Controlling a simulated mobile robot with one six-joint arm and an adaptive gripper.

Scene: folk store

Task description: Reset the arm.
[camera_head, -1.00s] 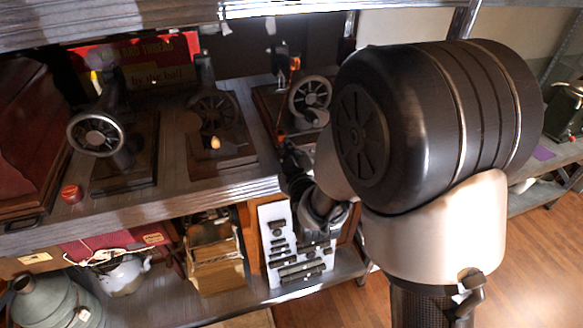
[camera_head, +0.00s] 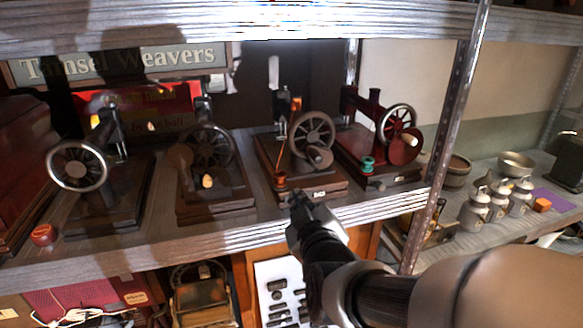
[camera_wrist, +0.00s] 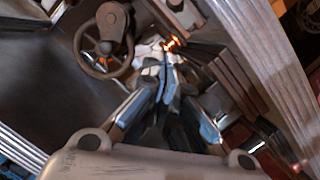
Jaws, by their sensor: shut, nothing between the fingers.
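My gripper (camera_head: 298,203) is in front of the shelf's front edge, just below and before a sewing machine on a wooden base. My arm reaches in from the lower right. In the wrist view my gripper (camera_wrist: 168,62) has its fingers together and holds nothing. A sewing machine's handwheel (camera_wrist: 103,40) lies beyond it there. I cannot tell whether the fingertips touch anything.
Several sewing machines stand along the upper shelf (camera_head: 200,240), including a dark one (camera_head: 312,133) and a red one (camera_head: 402,140). A metal post (camera_head: 445,150) rises at the shelf's right end. A white card (camera_head: 262,268) and a box (camera_head: 203,300) are below.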

